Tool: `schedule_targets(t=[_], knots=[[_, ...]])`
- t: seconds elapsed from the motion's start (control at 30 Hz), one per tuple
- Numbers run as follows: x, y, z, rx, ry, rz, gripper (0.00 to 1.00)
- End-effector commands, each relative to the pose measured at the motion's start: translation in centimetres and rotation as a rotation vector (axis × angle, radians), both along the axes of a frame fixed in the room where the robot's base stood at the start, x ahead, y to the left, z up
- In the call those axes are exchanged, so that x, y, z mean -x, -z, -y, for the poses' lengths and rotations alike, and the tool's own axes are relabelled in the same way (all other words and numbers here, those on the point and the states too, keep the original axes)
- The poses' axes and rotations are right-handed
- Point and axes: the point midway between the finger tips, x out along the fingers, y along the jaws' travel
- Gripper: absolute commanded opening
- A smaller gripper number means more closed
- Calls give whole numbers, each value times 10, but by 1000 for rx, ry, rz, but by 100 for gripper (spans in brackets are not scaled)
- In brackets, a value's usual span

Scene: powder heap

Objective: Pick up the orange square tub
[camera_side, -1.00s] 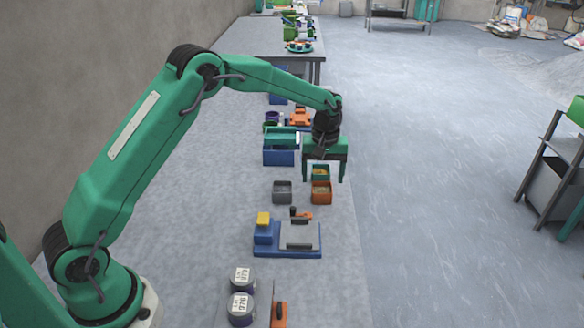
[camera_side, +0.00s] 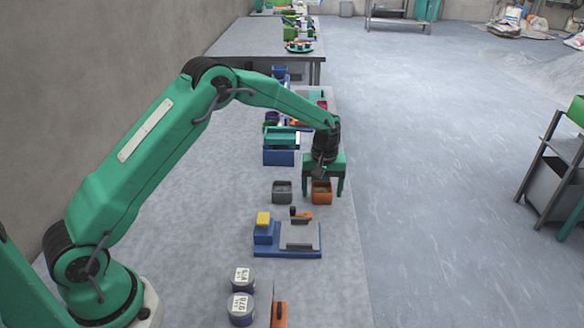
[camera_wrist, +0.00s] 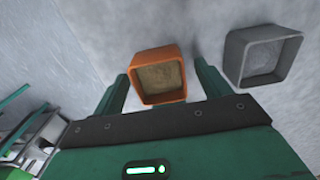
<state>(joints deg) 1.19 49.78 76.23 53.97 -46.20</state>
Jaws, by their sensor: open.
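The orange square tub (camera_side: 321,198) stands upright on the grey bench, with brownish powder inside. My gripper (camera_side: 322,193) points down at it, open, with one green finger on each side. In the wrist view the orange tub (camera_wrist: 163,98) sits between the two fingertips of my gripper (camera_wrist: 160,78), nearer the left finger. Gaps show on both sides, so the jaws are not closed on it. I cannot tell exactly how far down the fingers reach. A grey square tub (camera_side: 282,198) stands just to the left; it is on the right in the wrist view (camera_wrist: 276,80).
A blue device with a grey plate (camera_side: 290,250) stands in front of the tubs. Two labelled tins (camera_side: 241,300) are nearer the camera. A blue and green bin stack (camera_side: 279,157) stands behind. The bench's right edge is close to my gripper.

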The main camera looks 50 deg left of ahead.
Motion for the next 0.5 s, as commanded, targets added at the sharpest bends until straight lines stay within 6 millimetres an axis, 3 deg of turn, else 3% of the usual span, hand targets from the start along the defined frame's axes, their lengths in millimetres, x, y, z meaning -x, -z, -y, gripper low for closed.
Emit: schedule_targets(t=[0.33, 0.5], knots=[[0, 0, 0, 0, 0, 0, 76], [0, 0, 0, 0, 0, 0, 43]])
